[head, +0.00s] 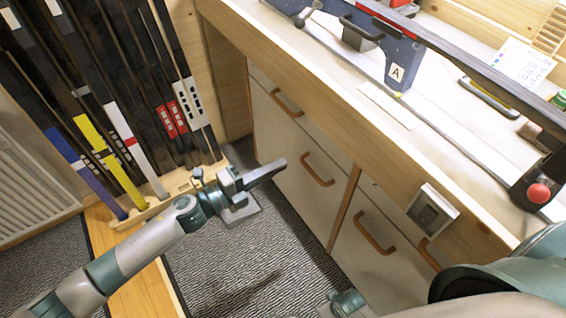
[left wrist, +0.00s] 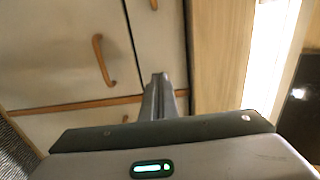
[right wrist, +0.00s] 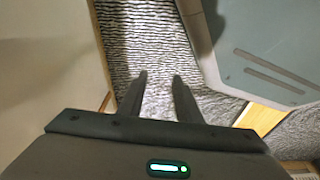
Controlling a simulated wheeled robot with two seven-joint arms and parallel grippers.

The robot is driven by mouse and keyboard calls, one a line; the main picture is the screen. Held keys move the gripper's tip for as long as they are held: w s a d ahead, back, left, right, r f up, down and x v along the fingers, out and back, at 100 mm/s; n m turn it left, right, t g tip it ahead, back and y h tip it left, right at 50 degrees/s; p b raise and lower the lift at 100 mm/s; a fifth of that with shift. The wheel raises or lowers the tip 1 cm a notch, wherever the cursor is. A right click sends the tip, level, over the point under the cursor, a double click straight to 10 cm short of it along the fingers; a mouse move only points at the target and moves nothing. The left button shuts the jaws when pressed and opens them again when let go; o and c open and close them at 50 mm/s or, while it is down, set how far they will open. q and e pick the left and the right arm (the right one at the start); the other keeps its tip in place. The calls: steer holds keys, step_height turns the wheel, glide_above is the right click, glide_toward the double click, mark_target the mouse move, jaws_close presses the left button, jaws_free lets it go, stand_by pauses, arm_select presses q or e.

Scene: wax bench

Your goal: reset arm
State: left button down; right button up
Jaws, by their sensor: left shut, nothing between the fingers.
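My left gripper (head: 281,164) is in front of the bench's cupboard doors, above the floor. Its fingers are together and empty; they also show closed in the left wrist view (left wrist: 160,78), against the door fronts. My right gripper (right wrist: 160,77) shows in the right wrist view with its two fingers apart and nothing between them, above the striped carpet (right wrist: 155,40). In the head view parts of my right arm (head: 500,285) fill the lower right corner, and I cannot make out its fingers there.
The wooden bench (head: 320,75) runs along the right, with a ski vise (head: 400,60) and a long dark ski on top. Cupboard handles (head: 318,170) stick out from the doors. A rack of skis (head: 120,110) stands at the left. Open carpet (head: 255,270) lies between.

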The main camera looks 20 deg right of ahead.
steer(key=shift+s, duration=0.25)
stand_by(0.3)
arm_select(q)
steer(key=w+a+f+n+t+y+p, duration=0.2)
steer(key=w+a+f+n+t+y, duration=0.35)
steer(key=n, duration=0.55)
steer(key=s+a+f+n+t+y, duration=0.1)
steer(key=s+a+f+n+y, duration=0.15)
steer(key=a+f+n, duration=0.4)
steer(key=s+a+f+n+t+y, duration=0.1)
steer(key=s+a+f+n+y, duration=0.2)
steer(key=a+f, duration=0.65)
steer(key=s+a+f+n+g+y+p, duration=0.1)
steer(key=s+a+f+n, duration=0.4)
steer(key=s+f, duration=0.6)
steer(key=s+a+f+n+g+y+p, duration=0.1)
steer(key=s+a+f+n+g+y, duration=0.3)
steer(key=s+f, duration=0.6)
steer(key=s+a+n+g, duration=0.1)
steer(key=s+a, duration=0.1)
steer(key=s, duration=0.3)
steer(key=shift+a+f+g, duration=0.35)
arm_select(e)
steer(key=w+a+t, duration=0.2)
steer(key=w+a, duration=0.1)
steer(key=shift+a+r+t+y, duration=0.15)
steer(key=shift+r+t+y, duration=0.1)
steer(key=shift+t+y, duration=0.15)
steer(key=shift+w, duration=0.1)
